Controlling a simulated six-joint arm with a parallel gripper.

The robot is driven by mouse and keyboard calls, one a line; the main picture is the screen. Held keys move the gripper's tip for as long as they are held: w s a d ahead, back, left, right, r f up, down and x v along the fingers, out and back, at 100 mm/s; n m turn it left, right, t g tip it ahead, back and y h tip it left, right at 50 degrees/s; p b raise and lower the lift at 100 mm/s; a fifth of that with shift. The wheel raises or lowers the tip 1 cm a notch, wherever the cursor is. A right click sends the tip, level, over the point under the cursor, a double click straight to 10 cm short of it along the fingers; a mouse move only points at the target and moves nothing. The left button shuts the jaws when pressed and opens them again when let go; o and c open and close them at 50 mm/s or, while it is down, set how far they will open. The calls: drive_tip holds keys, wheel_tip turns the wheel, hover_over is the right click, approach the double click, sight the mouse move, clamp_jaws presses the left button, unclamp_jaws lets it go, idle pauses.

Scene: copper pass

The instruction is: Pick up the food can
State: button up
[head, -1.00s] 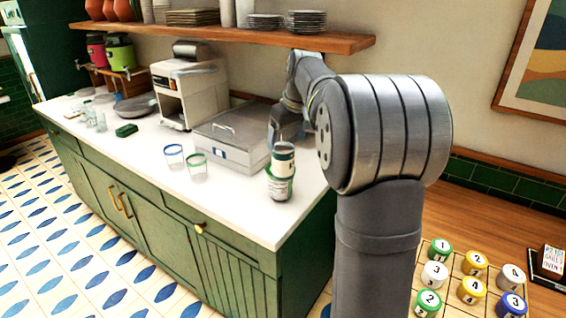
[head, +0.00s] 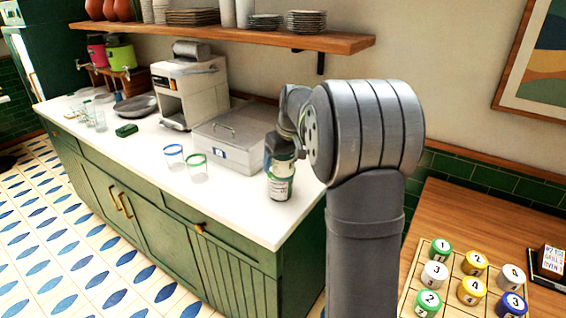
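The food can (head: 280,188), white-labelled with green bands, stands upright on the white counter near its right front corner. My gripper (head: 281,158) is at the end of my arm, directly above the can's top in the picture. A green and pale part shows between the dark gripper body and the can; I cannot tell whether it belongs to a second can or to the gripper. The fingers are too small and overlapped to show whether they are open or shut, or whether they touch the can.
A lidded metal box (head: 228,150) stands close behind the can. A green-rimmed glass (head: 196,172) and a blue-rimmed glass (head: 174,162) stand to its left. A wooden shelf (head: 230,36) with dishes hangs above. A board of numbered cans (head: 440,262) lies at right.

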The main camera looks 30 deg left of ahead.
drive_tip(key=c, duration=1.3)
drive_tip(key=shift+c, duration=0.2)
drive_tip(key=shift+r, duration=0.15)
wheel_tip(320, 180, up, 4)
drive_tip(key=shift+r, duration=0.1)
drive_tip(key=w+d+r, duration=0.2)
drive_tip(key=d+r, duration=0.5)
drive_tip(key=d, duration=0.4)
drive_tip(key=a+f, duration=0.2)
drive_tip(key=a, duration=0.1)
drive_tip(key=s+a+f, duration=0.1)
drive_tip(key=a+f, duration=0.1)
drive_tip(key=a, duration=0.2)
drive_tip(key=s+a+f, duration=0.1)
drive_tip(key=a+f, duration=0.2)
drive_tip(key=a, duration=0.1)
drive_tip(key=shift+f, duration=2.05)
